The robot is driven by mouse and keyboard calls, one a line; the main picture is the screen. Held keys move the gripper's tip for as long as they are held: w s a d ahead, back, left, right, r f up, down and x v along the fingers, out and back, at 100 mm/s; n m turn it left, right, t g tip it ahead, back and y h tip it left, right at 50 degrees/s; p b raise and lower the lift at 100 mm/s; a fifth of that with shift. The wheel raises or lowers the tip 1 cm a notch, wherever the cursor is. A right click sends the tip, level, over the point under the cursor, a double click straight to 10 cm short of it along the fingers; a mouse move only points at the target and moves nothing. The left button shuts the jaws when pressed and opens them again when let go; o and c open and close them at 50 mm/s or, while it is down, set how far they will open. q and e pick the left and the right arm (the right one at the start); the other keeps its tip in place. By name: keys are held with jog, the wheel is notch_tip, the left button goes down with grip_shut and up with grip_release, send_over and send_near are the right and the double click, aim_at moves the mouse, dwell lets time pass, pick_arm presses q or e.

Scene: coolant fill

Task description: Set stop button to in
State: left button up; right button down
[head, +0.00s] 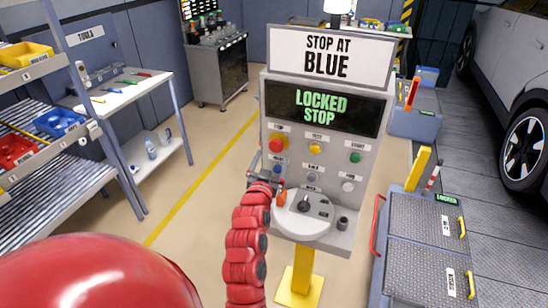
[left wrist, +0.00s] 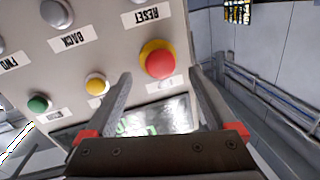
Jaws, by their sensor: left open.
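The stop button is a red mushroom button (head: 276,144) at the upper left of the grey console's button panel. It also shows in the left wrist view (left wrist: 161,63), where it has a yellow ring. I cannot tell whether it is pressed in. The console display (head: 320,108) reads "LOCKED STOP". My right gripper is not in view.
A yellow button (head: 316,149), a green button (head: 355,158) and other knobs share the panel. A sign (head: 330,55) above reads "STOP AT BLUE". Floor left of the console is clear.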

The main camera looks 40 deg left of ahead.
pick_arm(q)
jog(key=p+v, duration=0.4)
jog(key=v, duration=0.8)
jog(key=shift+s, duration=0.15)
jog(key=shift+d, duration=0.1)
